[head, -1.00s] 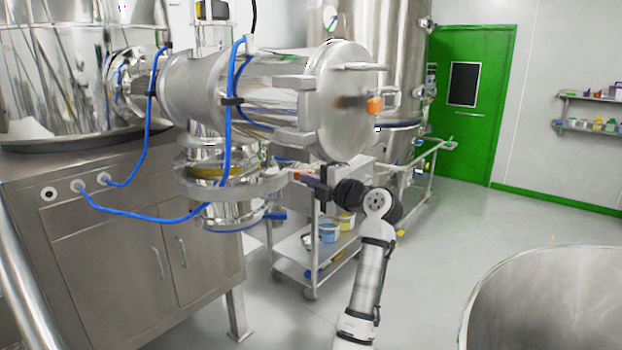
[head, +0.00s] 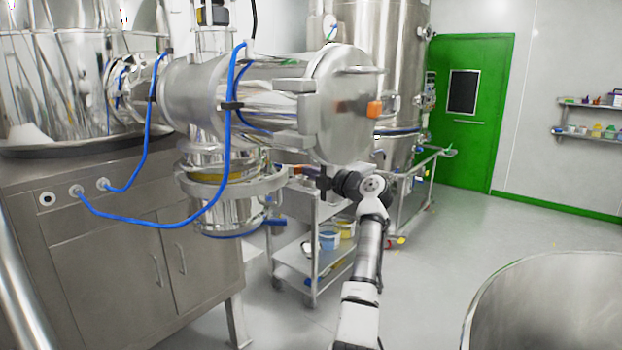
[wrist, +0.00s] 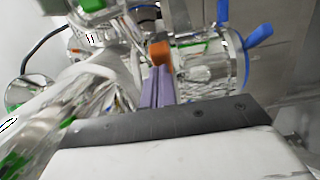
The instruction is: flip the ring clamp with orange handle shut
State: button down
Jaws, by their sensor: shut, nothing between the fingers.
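The ring clamp (head: 238,189) is a steel band around the vertical pipe under the horizontal steel vessel. Its orange handle shows small and partly hidden beside my gripper, and as an orange block in the wrist view (wrist: 160,53). My gripper (wrist: 156,84) has purple fingers, shut with nothing between them; their tips lie close to the orange block. I cannot tell whether they touch it. In the head view my gripper (head: 323,179) is just right of the clamp, its fingers hardly visible. Whether the clamp is fully closed cannot be made out.
The vessel's round lid (head: 345,110), with another orange knob (head: 374,109), overhangs my gripper. A blue hose (head: 228,150) loops at the left. A steel trolley (head: 297,272) with tubs stands behind my arm.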

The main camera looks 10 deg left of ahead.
aim_at(310, 165)
jog(key=w, duration=0.1)
jog(key=w+a+p, duration=0.1)
jog(key=w, duration=0.1)
jog(key=shift+w+r+p, duration=0.2)
jog(key=shift+w+p, duration=0.05)
jog(key=shift+p, duration=0.05)
jog(key=shift+w+a+f, duration=0.1)
jog(key=shift+w+a, duration=0.05)
jog(key=shift+w, duration=0.3)
jog(key=shift+w+a+f, duration=0.1)
jog(key=shift+w, duration=0.05)
jog(key=shift+f, duration=0.1)
